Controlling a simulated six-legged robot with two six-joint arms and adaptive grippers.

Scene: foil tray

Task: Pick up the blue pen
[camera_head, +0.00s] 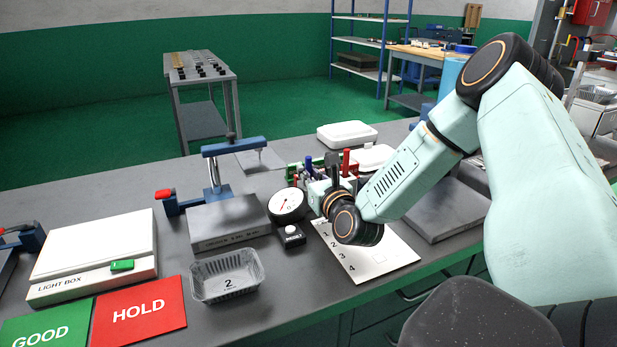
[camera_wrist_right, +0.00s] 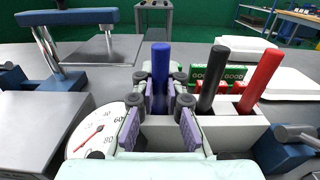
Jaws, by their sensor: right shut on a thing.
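The blue pen (camera_wrist_right: 161,75) stands upright at the left end of a grey pen holder (camera_wrist_right: 232,133) in the right wrist view. My right gripper (camera_wrist_right: 160,100) has its two fingers on either side of the pen and is shut on it. A black pen (camera_wrist_right: 212,78) and a red pen (camera_wrist_right: 260,80) stand in the same holder to the right of it. My left gripper is not in view.
A round dial gauge (camera_head: 287,205) stands just left of my right gripper. A white numbered sheet (camera_head: 385,258) lies in front. A foil tray (camera_head: 227,275), light box (camera_head: 95,255), green GOOD card (camera_head: 45,328) and red HOLD card (camera_head: 139,311) lie further left.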

